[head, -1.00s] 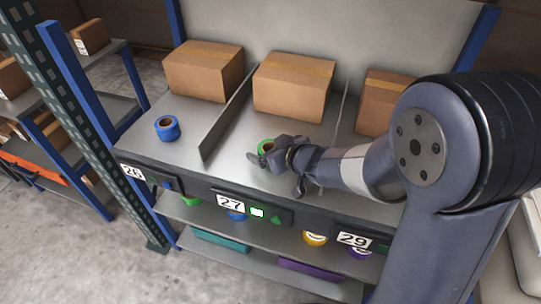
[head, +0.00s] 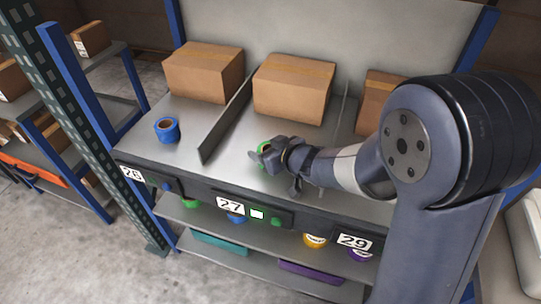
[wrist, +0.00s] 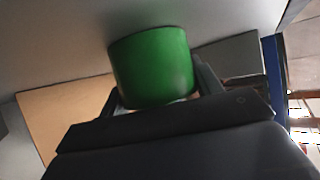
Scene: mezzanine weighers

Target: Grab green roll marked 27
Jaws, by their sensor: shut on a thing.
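The green roll (head: 264,148) is in the bay above the label 27 (head: 230,205), on or just over the grey shelf, partly hidden by my gripper in the head view. My gripper (head: 268,155) is shut on it. In the wrist view the green roll (wrist: 153,68) sits between the two fingers of my gripper (wrist: 157,90), one on each side. I cannot tell whether the roll touches the shelf.
A blue roll (head: 167,130) stands in the bay to the left, beyond a thin upright divider (head: 226,117). Cardboard boxes (head: 294,87) stand behind in the bays. A lower shelf holds more rolls, including a yellow one (head: 315,241).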

